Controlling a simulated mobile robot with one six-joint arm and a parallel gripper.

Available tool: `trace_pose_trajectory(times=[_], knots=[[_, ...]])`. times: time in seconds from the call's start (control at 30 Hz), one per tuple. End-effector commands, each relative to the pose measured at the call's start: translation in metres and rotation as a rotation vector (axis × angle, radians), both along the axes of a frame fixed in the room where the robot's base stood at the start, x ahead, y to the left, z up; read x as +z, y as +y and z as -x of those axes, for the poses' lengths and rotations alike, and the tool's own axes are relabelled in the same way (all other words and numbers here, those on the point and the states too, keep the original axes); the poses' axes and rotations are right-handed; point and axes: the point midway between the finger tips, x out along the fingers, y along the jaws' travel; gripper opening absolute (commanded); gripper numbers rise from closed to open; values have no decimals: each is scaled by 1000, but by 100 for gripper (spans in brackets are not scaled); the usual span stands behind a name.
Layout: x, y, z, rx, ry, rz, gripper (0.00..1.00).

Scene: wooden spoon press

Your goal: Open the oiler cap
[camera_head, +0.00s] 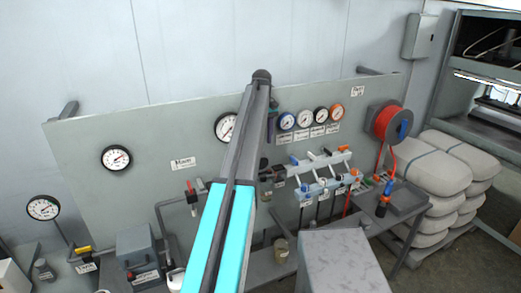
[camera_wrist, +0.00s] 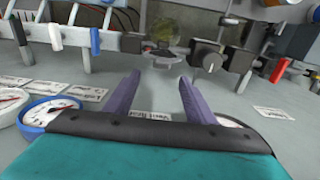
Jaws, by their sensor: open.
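My gripper (camera_wrist: 158,92) is open, its two purple fingers apart with nothing between them, pointing along the grey panel. In the head view, a purple finger (camera_head: 271,126) shows beside my arm, in front of the panel near the gauges. In the wrist view, a small rounded, partly clear fitting (camera_wrist: 166,50) with dark parts lies beyond the fingertips, apart from them. It may be the oiler; its cap cannot be made out. In the head view, a small beige cup-like thing (camera_head: 281,247) stands low behind my arm; I cannot tell whether it is the oiler.
Several gauges (camera_head: 287,121) sit on the panel (camera_head: 90,133). A rack of coloured valve levers (camera_head: 319,163) projects to their lower right. A red hose reel (camera_head: 390,122) hangs farther right. In the wrist view, a black knob (camera_wrist: 208,57) juts out right of the fitting.

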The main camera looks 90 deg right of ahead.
Motion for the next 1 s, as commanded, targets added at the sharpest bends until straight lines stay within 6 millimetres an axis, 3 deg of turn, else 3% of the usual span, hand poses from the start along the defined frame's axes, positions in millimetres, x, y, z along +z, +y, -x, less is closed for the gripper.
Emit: trace_pose_trajectory(times=[0.3, 0.77, 1.0], knots=[[22, 1, 1, 0, 0, -2, 50], [24, 1, 1, 0, 0, -2, 50], [21, 5, -11, 15, 5, -2, 11]])
